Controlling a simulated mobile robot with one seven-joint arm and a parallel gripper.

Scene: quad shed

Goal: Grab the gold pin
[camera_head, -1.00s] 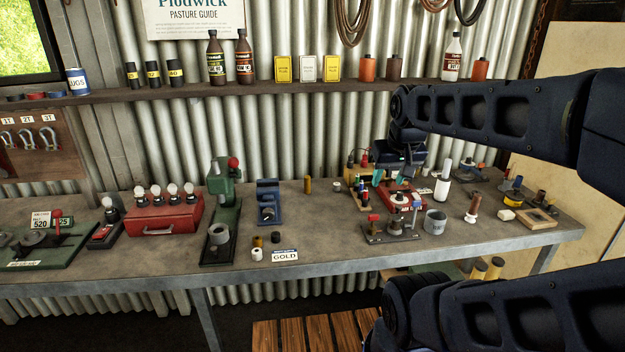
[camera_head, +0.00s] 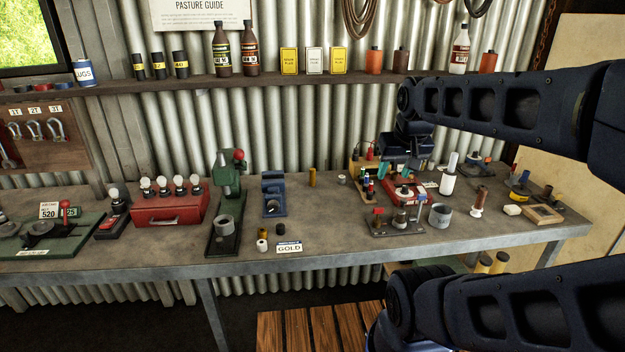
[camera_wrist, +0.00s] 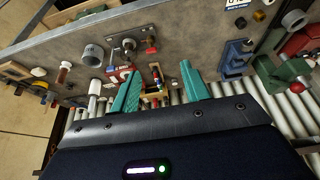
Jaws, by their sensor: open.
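A tall gold cylinder (camera_head: 312,177) stands upright on the bench, right of a blue fixture (camera_head: 273,194). A short brass-gold piece (camera_head: 263,232) stands behind a white one (camera_head: 262,245), left of a GOLD label (camera_head: 289,247). I cannot tell for certain which gold piece is the pin. The label and short brass piece (camera_wrist: 259,15) also show at the top of the wrist view. My gripper (camera_wrist: 160,85) is open, its teal fingers apart with nothing held between them. In the head view it hangs over the cluttered right part of the bench, right of both gold pieces.
Under my gripper are a small rack with colored pieces (camera_wrist: 156,82) and a red fixture (camera_head: 404,194). A grey cup (camera_head: 440,215) and white bottle (camera_head: 449,178) stand to the right. A green press (camera_head: 226,195) stands left.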

